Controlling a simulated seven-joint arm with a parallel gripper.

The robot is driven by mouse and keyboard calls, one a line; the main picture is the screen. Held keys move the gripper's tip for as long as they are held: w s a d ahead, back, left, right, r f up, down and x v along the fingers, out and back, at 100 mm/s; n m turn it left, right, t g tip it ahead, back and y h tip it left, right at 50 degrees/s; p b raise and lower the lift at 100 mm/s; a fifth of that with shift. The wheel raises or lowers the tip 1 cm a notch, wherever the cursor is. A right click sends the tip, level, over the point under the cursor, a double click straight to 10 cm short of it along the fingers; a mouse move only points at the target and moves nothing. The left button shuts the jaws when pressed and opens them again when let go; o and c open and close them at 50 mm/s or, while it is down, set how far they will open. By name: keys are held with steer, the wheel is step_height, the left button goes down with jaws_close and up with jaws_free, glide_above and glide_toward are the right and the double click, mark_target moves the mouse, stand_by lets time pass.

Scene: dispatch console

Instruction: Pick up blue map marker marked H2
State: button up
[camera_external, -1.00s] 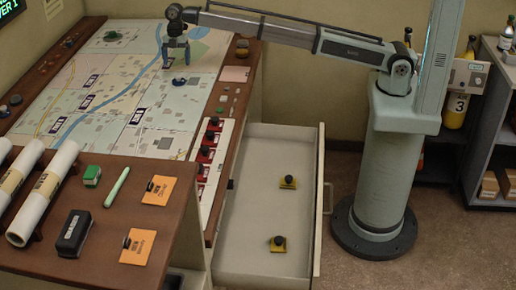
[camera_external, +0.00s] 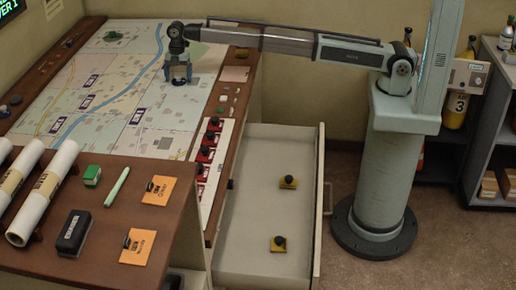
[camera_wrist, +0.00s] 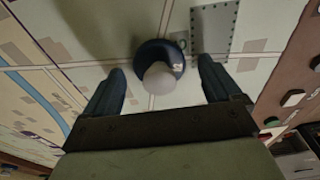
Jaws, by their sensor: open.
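The blue map marker (camera_wrist: 150,50) has a round blue base with a pale knob and a small white label too small to read. It stands on the map (camera_external: 120,110). In the wrist view it sits between the two blue fingers of my gripper (camera_wrist: 160,88), slightly beyond their tips, with a gap on each side. In the external view my gripper (camera_external: 178,80) is low over the right part of the map and hides most of the marker. My gripper is open and empty.
Red knobbed pieces (camera_external: 205,155) line the console's right strip. A green marker (camera_external: 113,35) stands at the map's far side. The map around my gripper is mostly clear.

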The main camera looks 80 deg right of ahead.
steer(key=c, duration=1.2)
steer(key=shift+o, duration=0.2)
steer(key=shift+r, duration=0.15)
